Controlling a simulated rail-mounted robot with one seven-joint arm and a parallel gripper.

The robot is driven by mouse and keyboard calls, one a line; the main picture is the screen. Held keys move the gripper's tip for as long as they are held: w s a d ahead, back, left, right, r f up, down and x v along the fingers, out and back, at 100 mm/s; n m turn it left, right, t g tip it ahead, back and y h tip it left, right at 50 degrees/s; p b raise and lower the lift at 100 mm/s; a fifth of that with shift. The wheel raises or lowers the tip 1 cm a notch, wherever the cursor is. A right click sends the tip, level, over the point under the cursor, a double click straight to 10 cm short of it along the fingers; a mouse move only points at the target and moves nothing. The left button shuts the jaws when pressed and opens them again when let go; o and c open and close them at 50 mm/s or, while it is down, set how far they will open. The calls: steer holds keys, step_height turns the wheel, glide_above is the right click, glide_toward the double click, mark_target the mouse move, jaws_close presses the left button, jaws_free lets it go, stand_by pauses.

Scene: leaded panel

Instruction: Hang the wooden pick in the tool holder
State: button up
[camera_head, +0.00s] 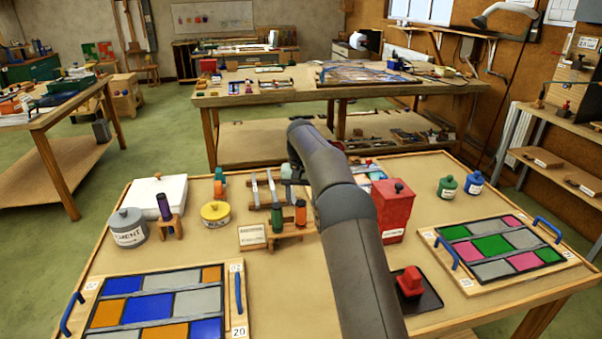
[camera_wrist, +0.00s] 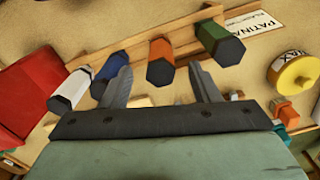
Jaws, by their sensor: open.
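The wooden tool holder (camera_head: 292,236) stands mid-table in the head view, partly hidden by my arm. A green handle (camera_head: 277,217) and an orange handle (camera_head: 300,213) show at it. In the wrist view the holder's rail (camera_wrist: 143,40) carries a white handle (camera_wrist: 68,88), a blue handle (camera_wrist: 108,82), an orange handle (camera_wrist: 161,62) and a green handle (camera_wrist: 222,42). My gripper (camera_wrist: 160,70) is open, its fingers apart on either side of the orange handle; I cannot tell whether they touch it. I cannot tell which tool is the wooden pick. The head view hides my gripper.
A red box (camera_head: 388,205) stands right of my arm, and a yellow wax pot (camera_head: 215,213) left of the holder. A purple tool (camera_head: 164,206) stands on a small wooden stand. Leaded panels lie front left (camera_head: 155,280) and right (camera_head: 500,232).

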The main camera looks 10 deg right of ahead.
step_height(320, 180, up, 11)
steer(key=p, duration=0.3)
steer(key=s+r, duration=0.6)
steer(key=s, duration=0.1)
steer(key=s+n, duration=0.1)
steer(key=s, duration=1.2)
steer(key=s+f, duration=0.3)
steer(key=s, duration=0.6)
steer(key=s+f+n, duration=0.1)
steer(key=s+f, duration=0.3)
steer(key=s, duration=0.5)
steer(key=s+f+t, duration=0.1)
steer(key=s+f, duration=0.3)
steer(key=s, duration=0.5)
steer(key=shift+s+f, duration=0.25)
steer(key=shift+s, duration=0.1)
